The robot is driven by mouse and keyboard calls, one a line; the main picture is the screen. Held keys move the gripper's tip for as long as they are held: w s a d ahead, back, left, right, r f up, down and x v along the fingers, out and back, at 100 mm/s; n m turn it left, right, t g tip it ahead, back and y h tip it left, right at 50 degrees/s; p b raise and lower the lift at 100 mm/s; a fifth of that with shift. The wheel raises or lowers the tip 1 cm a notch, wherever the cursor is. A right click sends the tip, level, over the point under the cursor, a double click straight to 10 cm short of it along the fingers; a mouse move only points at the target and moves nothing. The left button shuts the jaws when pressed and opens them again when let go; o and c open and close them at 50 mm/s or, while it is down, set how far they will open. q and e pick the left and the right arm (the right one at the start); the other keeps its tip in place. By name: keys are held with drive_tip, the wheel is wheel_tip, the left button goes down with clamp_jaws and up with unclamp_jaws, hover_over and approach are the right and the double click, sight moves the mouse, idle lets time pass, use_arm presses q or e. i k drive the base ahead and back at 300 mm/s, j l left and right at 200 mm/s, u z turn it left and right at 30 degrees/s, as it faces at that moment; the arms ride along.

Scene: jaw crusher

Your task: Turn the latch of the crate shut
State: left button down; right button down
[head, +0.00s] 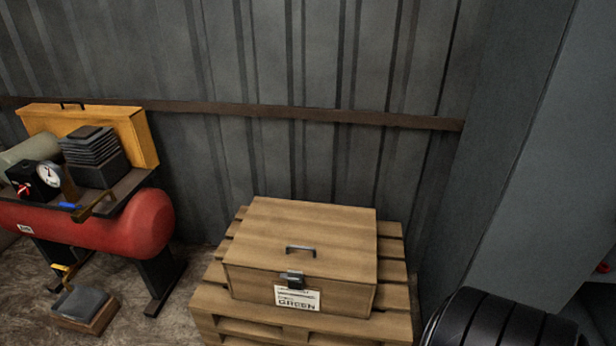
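A wooden crate (340,226) with its lid down sits on a pallet (393,325) in the lower middle of the head view. A dark metal handle (300,249) is on the lid near its front edge. A small dark latch (292,280) is at the front, where the lid meets the front wall. It is too small to tell which way it is turned. A white label (297,298) reading "GREEN" is just below it. Neither of my grippers is in view.
A red air compressor (100,228) with a gauge and a yellow guard stands at the left. A grey block on a wooden base (84,308) lies on the floor. A black ribbed cylindrical thing (500,322) is at the lower right. A corrugated wall (330,60) stands behind the crate.

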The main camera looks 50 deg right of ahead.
sight(291, 275)
drive_tip(key=z, duration=1.3)
drive_tip(key=i+j, duration=0.3)
